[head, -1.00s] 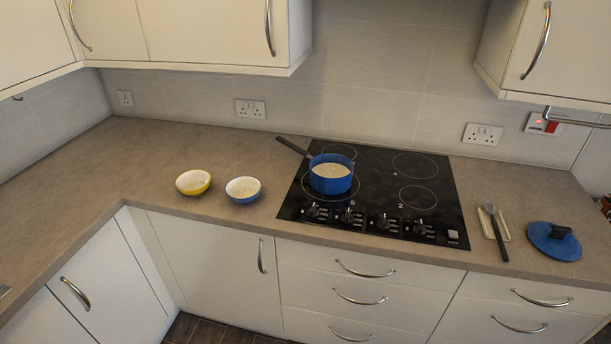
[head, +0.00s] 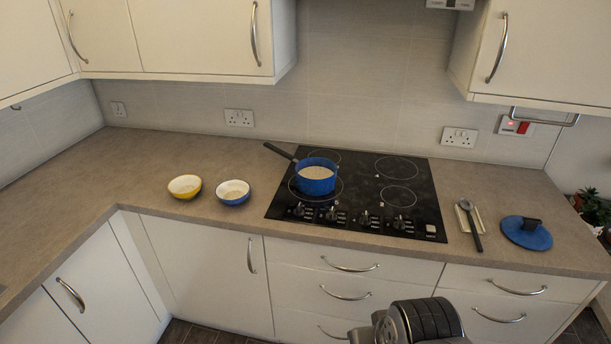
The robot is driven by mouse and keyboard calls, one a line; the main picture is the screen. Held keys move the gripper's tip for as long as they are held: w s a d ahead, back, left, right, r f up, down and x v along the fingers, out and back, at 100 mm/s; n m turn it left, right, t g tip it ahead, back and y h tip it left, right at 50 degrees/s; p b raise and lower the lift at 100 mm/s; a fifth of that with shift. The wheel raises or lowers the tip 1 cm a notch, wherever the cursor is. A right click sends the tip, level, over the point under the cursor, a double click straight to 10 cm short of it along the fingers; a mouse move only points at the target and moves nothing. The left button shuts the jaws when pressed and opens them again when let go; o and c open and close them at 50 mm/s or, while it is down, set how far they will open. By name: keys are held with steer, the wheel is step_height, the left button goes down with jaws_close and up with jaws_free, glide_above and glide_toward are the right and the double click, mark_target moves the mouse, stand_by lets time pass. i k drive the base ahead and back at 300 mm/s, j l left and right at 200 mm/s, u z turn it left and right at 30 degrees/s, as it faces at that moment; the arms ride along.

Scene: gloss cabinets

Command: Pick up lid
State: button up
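The lid (head: 526,233) is a flat blue disc with a black knob on top. It lies on the worktop at the right, knob up, to the right of the hob. A blue pot (head: 316,178) with a black handle stands on the hob, open at the top, with pale contents. Part of my arm shows at the bottom edge, in front of the drawers, below and to the left of the lid. My gripper's fingers are not in view.
A dark spoon on a pale rest (head: 469,222) lies between hob (head: 378,192) and lid. A yellow bowl (head: 185,187) and a blue bowl (head: 233,192) stand left of the hob. Wall cabinets (head: 541,52) hang above. The worktop (head: 130,163) at left is clear.

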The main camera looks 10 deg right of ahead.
mark_target(529, 233)
steer(key=z, duration=1.6)
steer(key=i+l+u, duration=0.3)
steer(key=i+l, duration=0.2)
steer(key=i, duration=0.15)
steer(key=i+l+u, duration=0.25)
steer(key=i+l, duration=0.35)
